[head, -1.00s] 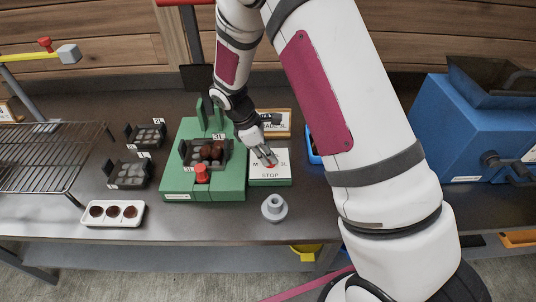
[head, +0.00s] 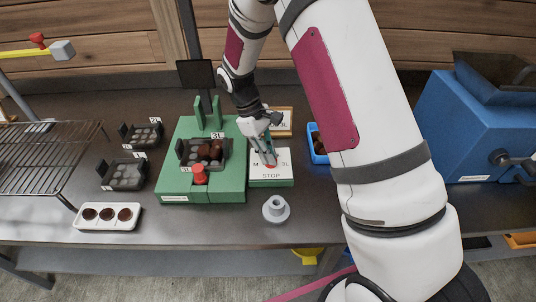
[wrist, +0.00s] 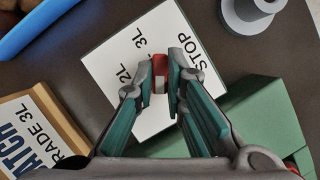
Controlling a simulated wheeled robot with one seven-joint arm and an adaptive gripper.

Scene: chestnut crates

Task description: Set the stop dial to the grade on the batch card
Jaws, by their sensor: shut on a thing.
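The stop dial plate (head: 270,180) is a white-topped block marked M, 2L, 3L and STOP, beside the green fixture; it also shows in the wrist view (wrist: 110,62). Its red knob (wrist: 159,66) lies between my gripper's (wrist: 166,88) fingertips, which are shut on it. The fingers hide part of the knob, so I cannot tell which mark it points to. In the head view my gripper (head: 268,161) reaches down onto the plate. The batch card (wrist: 35,130) in a wooden frame reads GRADE 3L; in the head view (head: 285,122) it stands behind the dial, partly covered.
The green fixture (head: 180,187) holds a dark crate marked 3L with chestnuts and has a red knob. Two dark crates (head: 125,175) (head: 142,134) stand to its left. A grey flanged piece (head: 276,209) sits in front of the dial. A blue tray (head: 317,147) is to the right.

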